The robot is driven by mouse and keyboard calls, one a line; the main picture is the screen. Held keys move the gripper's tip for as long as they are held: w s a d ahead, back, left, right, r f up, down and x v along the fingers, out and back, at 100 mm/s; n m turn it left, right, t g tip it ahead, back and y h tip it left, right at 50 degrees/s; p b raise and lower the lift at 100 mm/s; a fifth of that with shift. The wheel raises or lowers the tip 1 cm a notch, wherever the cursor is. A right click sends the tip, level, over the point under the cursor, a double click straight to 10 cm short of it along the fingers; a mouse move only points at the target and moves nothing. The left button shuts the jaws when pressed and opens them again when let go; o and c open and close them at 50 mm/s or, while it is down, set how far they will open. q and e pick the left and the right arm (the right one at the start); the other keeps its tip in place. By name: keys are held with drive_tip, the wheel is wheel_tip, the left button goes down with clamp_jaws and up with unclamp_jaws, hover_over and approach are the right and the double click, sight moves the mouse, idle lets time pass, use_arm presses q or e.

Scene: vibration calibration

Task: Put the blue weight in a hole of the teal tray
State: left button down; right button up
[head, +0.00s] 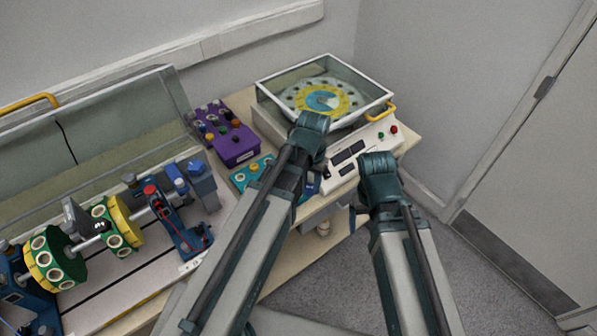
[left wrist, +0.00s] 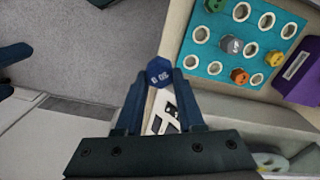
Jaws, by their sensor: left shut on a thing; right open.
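The blue weight (left wrist: 160,72) is a hexagonal piece with white marking on its end. My left gripper (left wrist: 158,82) is shut on it, with the weight between its fingertips. The teal tray (left wrist: 222,25) lies to the upper right in the left wrist view, apart from the weight. In the head view the teal tray (head: 247,172) is partly hidden by my left arm, which also mostly hides the left gripper. My right gripper (left wrist: 12,70) is open and empty at the left edge.
A purple box (head: 232,140) with several weights stands behind the teal tray. A glass-lidded machine (head: 325,95) with a control panel (head: 352,158) is beyond my arms. A shaft rig (head: 110,235) with green and yellow discs is at left. Grey floor (head: 480,260) lies right of the table.

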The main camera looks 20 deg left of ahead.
use_arm(q)
drive_tip(key=w+a+f+n+b, duration=0.1)
drive_tip(key=w+a+f+n, duration=0.1)
drive_tip(key=w+a, duration=0.3)
drive_tip(key=shift+w+f+b, duration=0.3)
drive_tip(key=shift+w, duration=0.15)
use_arm(e)
wheel_tip(320, 180, down, 2)
drive_tip(key=shift+w+f, duration=0.1)
drive_tip(key=shift+f, duration=0.15)
drive_tip(key=shift+f, duration=0.1)
use_arm(q)
wheel_tip(320, 180, down, 6)
drive_tip(key=b, duration=0.5)
drive_tip(key=shift+r+b, duration=0.1)
drive_tip(key=shift+b, duration=0.3)
use_arm(e)
wheel_tip(320, 180, down, 6)
drive_tip(key=shift+r, duration=0.15)
use_arm(q)
drive_tip(key=shift+f+b, duration=1.15)
drive_tip(key=shift+f, duration=0.05)
use_arm(e)
drive_tip(key=shift+f, duration=1.15)
use_arm(q)
drive_tip(key=shift+c, duration=2.2)
unclamp_jaws()
drive_tip(key=shift+r, duration=0.2)
use_arm(e)
drive_tip(key=shift+r, duration=0.15)
